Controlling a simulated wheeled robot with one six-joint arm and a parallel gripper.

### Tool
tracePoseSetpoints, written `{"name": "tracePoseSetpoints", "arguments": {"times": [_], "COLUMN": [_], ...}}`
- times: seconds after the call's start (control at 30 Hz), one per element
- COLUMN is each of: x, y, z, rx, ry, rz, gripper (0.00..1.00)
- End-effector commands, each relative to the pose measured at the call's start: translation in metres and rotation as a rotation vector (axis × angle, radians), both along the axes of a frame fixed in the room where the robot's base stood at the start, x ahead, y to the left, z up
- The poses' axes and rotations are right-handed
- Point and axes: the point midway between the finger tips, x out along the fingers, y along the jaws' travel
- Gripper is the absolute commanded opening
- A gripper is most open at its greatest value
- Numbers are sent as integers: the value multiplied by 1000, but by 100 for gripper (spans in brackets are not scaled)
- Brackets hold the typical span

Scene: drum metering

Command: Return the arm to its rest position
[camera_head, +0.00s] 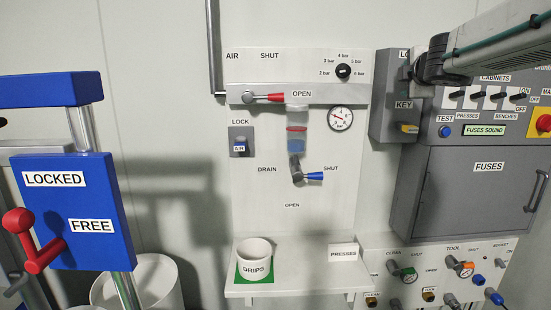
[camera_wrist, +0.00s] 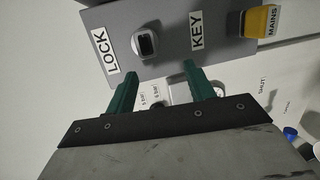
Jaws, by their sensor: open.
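My arm (camera_head: 500,50) reaches in from the upper right in the head view, its dark wrist end in front of the grey lock box (camera_head: 387,110). In the wrist view my gripper (camera_wrist: 159,69) has its two green fingers apart with nothing between them. The fingers point toward the lock box (camera_wrist: 180,62), which carries LOCK and KEY labels and a dark lock socket (camera_wrist: 145,42). A yellow MAINS tag (camera_wrist: 262,22) sits beside the KEY label; it also shows in the head view (camera_head: 408,128). I cannot tell the exact gap between fingertips and box.
A white panel (camera_head: 250,190) holds a red-handled valve (camera_head: 268,97), a gauge (camera_head: 340,118) and a blue-handled drain valve (camera_head: 310,176). A white DRIPS cup (camera_head: 254,258) stands on the shelf below. The grey fuse cabinet (camera_head: 470,195) is at right, a blue LOCKED/FREE block (camera_head: 75,205) at left.

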Motion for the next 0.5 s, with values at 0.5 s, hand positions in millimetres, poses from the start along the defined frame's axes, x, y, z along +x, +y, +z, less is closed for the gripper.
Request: {"name": "tracePoseSetpoints", "arguments": {"times": [0.5], "x": [-300], "y": [2], "z": [-225], "rx": [940], "ry": [538], "rz": [-1009], "gripper": [54]}}
